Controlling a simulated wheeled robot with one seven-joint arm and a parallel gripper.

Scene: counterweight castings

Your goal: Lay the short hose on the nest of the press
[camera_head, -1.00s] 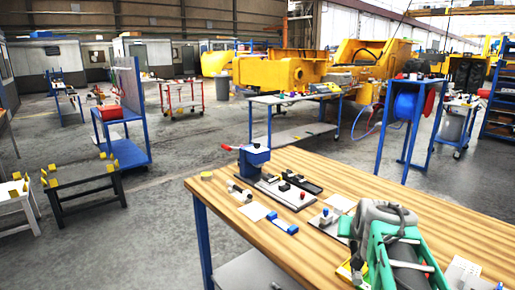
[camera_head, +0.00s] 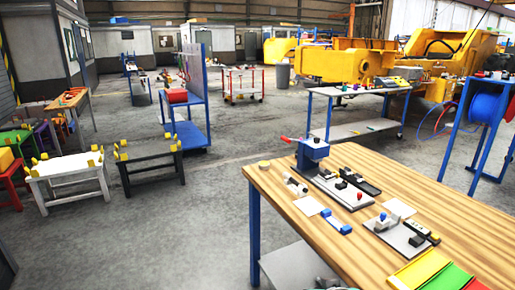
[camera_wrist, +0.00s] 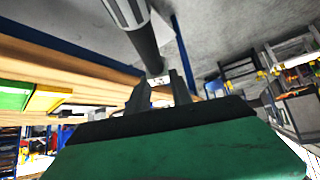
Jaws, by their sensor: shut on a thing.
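In the wrist view my gripper (camera_wrist: 160,80) has its two dark fingers closed on a black tube with a pale grey banded end (camera_wrist: 139,32), which looks like the short hose. The tube slants up and away from the fingers, with open floor behind it. There the blue press (camera_head: 312,152) with a red lever stands at the far left corner of the wooden table. I cannot make out its nest clearly. A small black and white cylinder (camera_head: 295,186) lies on the table left of the press base.
The wooden table (camera_head: 440,215) also bears a grey plate with small fixtures (camera_head: 400,235), a blue block (camera_head: 337,226), a yellow disc (camera_head: 264,164) and coloured trays (camera_head: 425,268). Open floor lies left of the table. A black trestle (camera_head: 148,170) and white trestle (camera_head: 68,182) stand there.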

